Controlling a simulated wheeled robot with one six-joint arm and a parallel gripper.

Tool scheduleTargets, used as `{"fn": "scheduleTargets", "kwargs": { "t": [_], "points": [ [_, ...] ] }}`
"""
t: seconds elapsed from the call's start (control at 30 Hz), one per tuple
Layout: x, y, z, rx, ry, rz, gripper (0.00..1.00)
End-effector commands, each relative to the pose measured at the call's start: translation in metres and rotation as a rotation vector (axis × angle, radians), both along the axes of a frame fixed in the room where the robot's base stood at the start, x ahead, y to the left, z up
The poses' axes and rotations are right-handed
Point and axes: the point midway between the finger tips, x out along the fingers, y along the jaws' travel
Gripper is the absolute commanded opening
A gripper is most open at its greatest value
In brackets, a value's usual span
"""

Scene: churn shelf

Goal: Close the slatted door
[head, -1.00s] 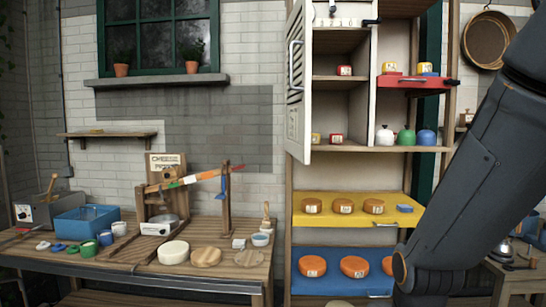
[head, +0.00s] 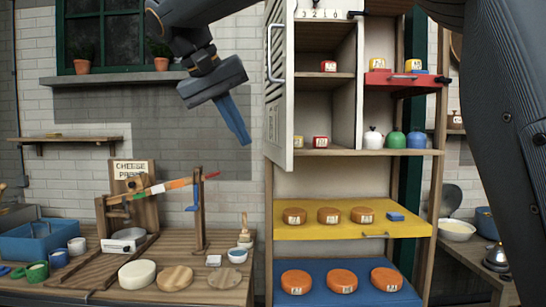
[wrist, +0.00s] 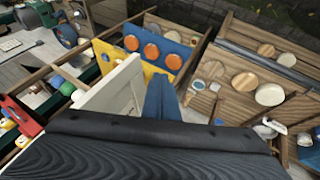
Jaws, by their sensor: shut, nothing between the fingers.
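The white slatted door (head: 281,100) stands open at the left side of the upper cabinet, swung out toward me and seen nearly edge-on. Its metal handle (head: 271,55) is on the face turned left. My gripper (head: 239,132) is to the left of the door in the head view, with its blue fingers together, pointing down and empty. In the wrist view the door (wrist: 118,90) shows just left of my blue fingers (wrist: 161,98). I cannot tell whether they touch it.
Below are a yellow shelf (head: 345,230) and a blue shelf (head: 345,270) with orange cheeses. A workbench (head: 195,275) with a cheese press stands at lower left.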

Motion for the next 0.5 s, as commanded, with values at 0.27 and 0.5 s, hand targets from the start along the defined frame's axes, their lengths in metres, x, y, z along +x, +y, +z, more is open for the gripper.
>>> {"fn": "scheduleTargets", "kwargs": {
  "t": [0.27,0.5],
  "points": [
    [-0.002,0.002,0.013,-0.003,-0.031,-0.029,0.0],
    [0.017,-0.017,-0.021,-0.004,-0.028,-0.03,0.0]
  ]
}}
